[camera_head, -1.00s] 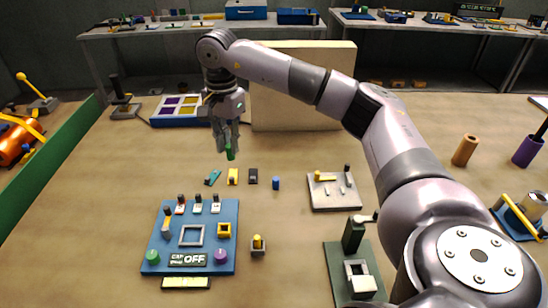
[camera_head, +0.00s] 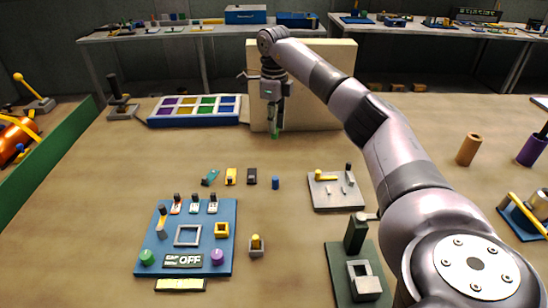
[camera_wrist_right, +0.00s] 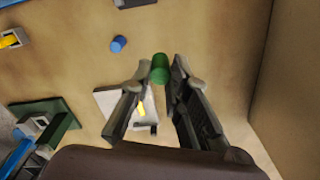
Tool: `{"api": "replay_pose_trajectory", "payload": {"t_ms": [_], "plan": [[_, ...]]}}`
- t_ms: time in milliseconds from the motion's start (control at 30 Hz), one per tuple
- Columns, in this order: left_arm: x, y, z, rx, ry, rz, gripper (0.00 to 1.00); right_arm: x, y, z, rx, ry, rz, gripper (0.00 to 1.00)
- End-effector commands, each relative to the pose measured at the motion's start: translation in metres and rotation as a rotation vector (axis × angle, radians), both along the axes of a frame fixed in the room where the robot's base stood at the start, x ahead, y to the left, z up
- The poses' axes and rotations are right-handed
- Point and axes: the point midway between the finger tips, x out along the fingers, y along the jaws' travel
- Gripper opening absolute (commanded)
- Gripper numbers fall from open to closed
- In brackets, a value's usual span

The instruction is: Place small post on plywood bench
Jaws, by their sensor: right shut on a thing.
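A small green post (camera_head: 275,132) hangs between the fingertips of my right gripper (camera_head: 276,122), in front of the cream block at the back of the plywood bench (camera_head: 110,190). In the right wrist view the green post (camera_wrist_right: 160,68) sits upright between the tips of the right gripper (camera_wrist_right: 160,72), which is shut on it. The post is held above the bench and does not appear to touch it. A small blue post (camera_head: 275,183) stands apart on the bench, and it also shows in the right wrist view (camera_wrist_right: 118,43). My left gripper is not in view.
A cream block (camera_head: 330,95) stands close behind the right gripper. A tray with coloured compartments (camera_head: 195,122) lies to its left. A blue panel (camera_head: 160,235), a light grey plate (camera_head: 333,203) and a dark green base (camera_head: 340,270) are nearer.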

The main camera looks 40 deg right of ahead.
Motion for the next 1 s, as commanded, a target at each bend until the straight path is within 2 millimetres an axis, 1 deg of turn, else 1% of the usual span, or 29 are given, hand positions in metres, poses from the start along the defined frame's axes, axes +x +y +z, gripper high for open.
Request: {"api": "replay_pose_trajectory", "payload": {"t_ms": [33,100,200,300,533,700,800,1000], "plan": [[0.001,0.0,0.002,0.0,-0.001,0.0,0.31,-0.002,0.0,-0.014,0.0,0.004,0.001,0.0],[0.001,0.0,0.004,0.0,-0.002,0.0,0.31,-0.001,0.0,-0.032,0.0,0.004,0.002,0.0],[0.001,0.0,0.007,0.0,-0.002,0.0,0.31,-0.001,0.001,-0.055,0.001,0.003,0.002,0.0],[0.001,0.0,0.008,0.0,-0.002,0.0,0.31,0.0,0.001,-0.07,0.001,0.0,0.002,0.0],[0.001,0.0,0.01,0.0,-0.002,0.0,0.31,0.0,0.0,-0.087,0.0,0.0,0.003,0.0],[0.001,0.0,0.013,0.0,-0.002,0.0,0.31,0.0,0.001,-0.112,0.001,0.002,0.004,0.0],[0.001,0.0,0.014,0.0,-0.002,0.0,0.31,0.0,0.001,-0.122,0.001,0.0,0.002,0.0],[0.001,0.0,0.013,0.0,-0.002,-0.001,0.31,0.0,0.0,-0.123,0.0,-0.002,0.003,0.0]]}}
